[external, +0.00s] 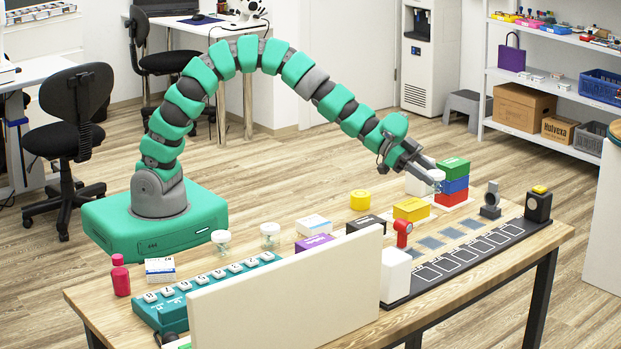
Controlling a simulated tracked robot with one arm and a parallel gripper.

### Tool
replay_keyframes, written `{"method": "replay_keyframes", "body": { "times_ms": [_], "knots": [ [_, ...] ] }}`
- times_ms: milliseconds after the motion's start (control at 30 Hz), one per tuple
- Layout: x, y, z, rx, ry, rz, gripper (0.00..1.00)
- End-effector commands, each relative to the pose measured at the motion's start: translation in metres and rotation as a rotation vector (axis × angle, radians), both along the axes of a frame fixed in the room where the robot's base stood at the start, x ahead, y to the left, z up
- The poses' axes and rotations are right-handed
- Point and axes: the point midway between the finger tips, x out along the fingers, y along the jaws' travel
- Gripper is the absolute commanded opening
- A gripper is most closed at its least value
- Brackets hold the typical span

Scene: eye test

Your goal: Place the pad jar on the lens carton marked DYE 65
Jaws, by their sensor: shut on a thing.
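My gripper (432,168) is at the right end of my green arm, over the back of the table. It is shut on a small clear jar with a white lid (437,176), just left of a stack of cartons. The stack has a green carton (453,167) on top, then a blue carton (455,185) and a red carton (451,199). Two similar jars stand at the left, one (221,238) and another (270,231). Other cartons are yellow (411,209), black (366,224), purple (314,242) and white (314,225). The marking DYE 65 is too small to read on any.
A cream panel (285,305) stands at the front and hides part of the table (520,262). A teal keyed device (205,285), a pink bottle (120,275), a yellow roll (360,200), a red scope-like item (403,232) and a black tray strip (465,258) also stand there.

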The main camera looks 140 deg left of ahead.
Motion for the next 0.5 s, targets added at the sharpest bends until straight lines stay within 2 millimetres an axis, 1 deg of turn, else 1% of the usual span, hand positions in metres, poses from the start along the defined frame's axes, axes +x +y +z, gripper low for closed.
{"method": "replay_keyframes", "body": {
  "times_ms": [267,367,467,500],
  "knots": [
    [-0.002,-0.006,0.012,0.003,0.004,-0.056,0.20],
    [-0.004,-0.012,0.021,0.004,0.006,-0.106,0.20],
    [-0.010,-0.026,0.033,0.003,0.007,-0.197,0.20],
    [-0.013,-0.035,0.036,0.001,0.006,-0.244,0.20]
  ]
}}
